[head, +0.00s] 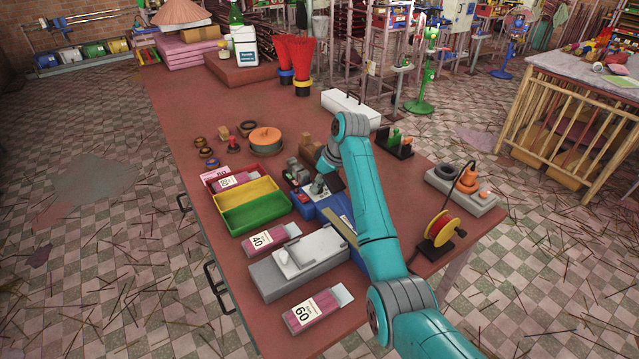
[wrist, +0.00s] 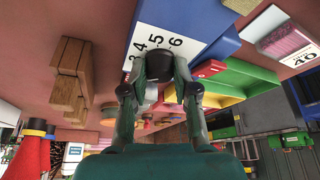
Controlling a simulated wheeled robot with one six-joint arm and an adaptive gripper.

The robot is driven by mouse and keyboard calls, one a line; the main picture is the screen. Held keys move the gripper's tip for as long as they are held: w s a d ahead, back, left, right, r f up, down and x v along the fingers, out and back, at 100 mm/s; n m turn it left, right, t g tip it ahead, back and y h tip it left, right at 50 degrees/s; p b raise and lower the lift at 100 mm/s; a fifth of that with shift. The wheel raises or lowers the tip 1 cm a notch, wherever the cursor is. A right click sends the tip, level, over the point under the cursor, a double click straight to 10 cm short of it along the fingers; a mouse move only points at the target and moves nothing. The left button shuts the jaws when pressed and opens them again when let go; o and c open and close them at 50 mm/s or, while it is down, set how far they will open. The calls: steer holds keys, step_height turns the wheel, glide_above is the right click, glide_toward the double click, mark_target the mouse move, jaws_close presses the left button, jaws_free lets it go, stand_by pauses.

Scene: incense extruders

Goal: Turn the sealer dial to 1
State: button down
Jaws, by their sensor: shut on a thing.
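The sealer is a blue box (head: 312,208) on the red-brown table, partly hidden behind my arm in the head view. In the wrist view its blue body (wrist: 215,25) carries a white plate (wrist: 165,22) with black numerals, of which 4, 5 and 6 read clearly. The dark round dial (wrist: 158,62) stands at the plate's edge. My gripper (wrist: 159,92) is shut on the dial, one finger on each side. In the head view my gripper (head: 317,188) is at the sealer. The dial's pointer and the numeral 1 are hidden.
Red, yellow and green trays (head: 252,205) stand left of the sealer. A grey-white device (head: 305,260) and pink packs marked 40 (head: 270,239) and 60 (head: 312,311) lie nearer. Wooden blocks (wrist: 70,80) stand close to the gripper.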

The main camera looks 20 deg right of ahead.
steer(key=shift+n, duration=0.3)
steer(key=n+g, duration=0.1)
steer(key=n, duration=0.1)
steer(key=n+g+y, duration=0.1)
steer(key=n, duration=0.2)
steer(key=shift+w+d+r, duration=0.1)
steer(key=shift+w, duration=0.1)
steer(key=n+g, duration=0.1)
steer(key=n, duration=0.2)
steer(key=n+g, duration=0.1)
steer(key=n, duration=0.2)
steer(key=shift+w, duration=0.1)
steer(key=shift+n, duration=0.3)
steer(key=c, duration=0.9)
jaws_free()
steer(key=v, duration=1.1)
steer(key=shift+w+d+r, duration=0.15)
steer(key=shift+d+r, duration=0.15)
steer(key=shift+d, duration=0.05)
